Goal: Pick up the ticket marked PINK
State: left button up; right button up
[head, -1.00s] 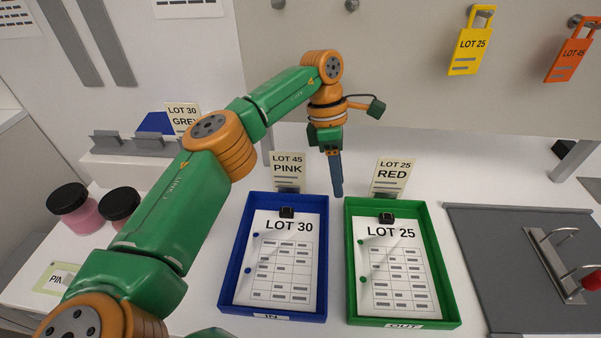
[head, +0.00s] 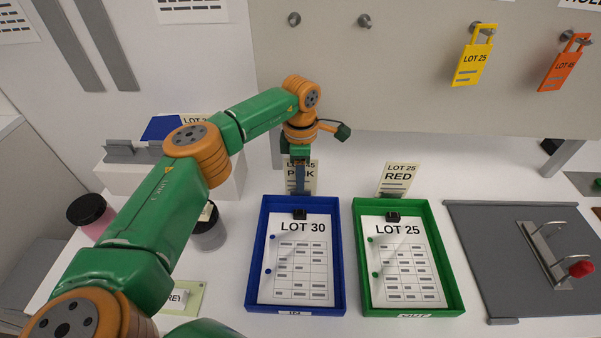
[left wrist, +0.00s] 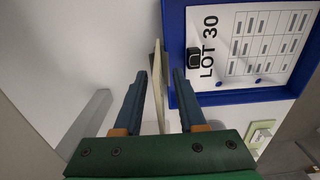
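The PINK ticket (head: 313,178) is a cream card reading LOT 45 PINK, standing upright behind the blue tray. My left gripper (head: 299,190) points down in front of it and covers part of its lettering. In the left wrist view the ticket (left wrist: 158,70) shows nearly edge-on. There the left gripper (left wrist: 160,82) is open, with one blue finger on each side of the card; whether either finger touches it I cannot tell. My right gripper is not in view.
A blue tray (head: 254,270) with a LOT 30 sheet and a green tray (head: 455,290) with a LOT 25 sheet stand in front. The RED ticket (head: 398,180) stands to the right. Jars (head: 92,215) stand left, and a grey board with a binder clasp (head: 480,260) lies right.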

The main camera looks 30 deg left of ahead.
pick_arm(q)
grip_shut()
